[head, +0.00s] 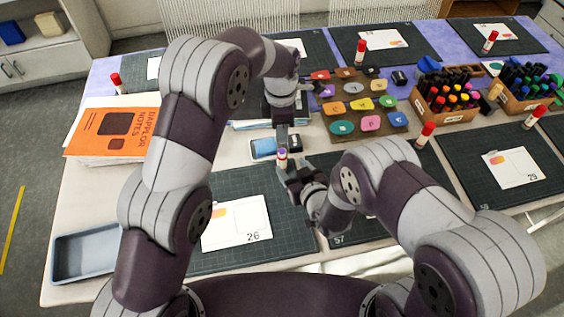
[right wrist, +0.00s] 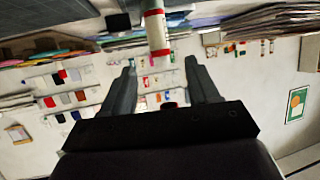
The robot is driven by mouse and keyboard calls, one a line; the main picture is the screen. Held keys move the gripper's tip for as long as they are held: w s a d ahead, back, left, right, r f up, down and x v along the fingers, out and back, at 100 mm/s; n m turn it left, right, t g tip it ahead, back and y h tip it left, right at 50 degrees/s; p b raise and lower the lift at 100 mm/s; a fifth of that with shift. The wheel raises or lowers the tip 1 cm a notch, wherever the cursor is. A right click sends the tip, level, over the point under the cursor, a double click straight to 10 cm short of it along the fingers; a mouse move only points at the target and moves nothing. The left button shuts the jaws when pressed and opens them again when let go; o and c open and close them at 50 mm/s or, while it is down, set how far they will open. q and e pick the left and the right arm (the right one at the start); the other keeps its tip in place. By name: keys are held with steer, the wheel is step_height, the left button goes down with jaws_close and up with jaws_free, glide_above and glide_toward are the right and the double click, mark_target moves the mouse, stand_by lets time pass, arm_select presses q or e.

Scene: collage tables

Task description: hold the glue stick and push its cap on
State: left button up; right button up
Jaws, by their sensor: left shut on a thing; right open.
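In the right wrist view the glue stick (right wrist: 157,32) is white with a red end band, just beyond the fingertips. My right gripper (head: 285,172) is open, close below the tube; in its own wrist view the two fingers (right wrist: 160,62) stand apart with nothing clearly between them.
Several capped glue sticks, one (head: 425,135) at right, stand around. Colored pads (head: 355,105), a marker crate (head: 450,95), an orange book (head: 112,132), a grey tray (head: 85,255) and cutting mats (head: 240,190) cover the table.

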mark_target(284, 159)
steer(key=x, duration=0.8)
steer(key=shift+s, duration=0.1)
jaws_close()
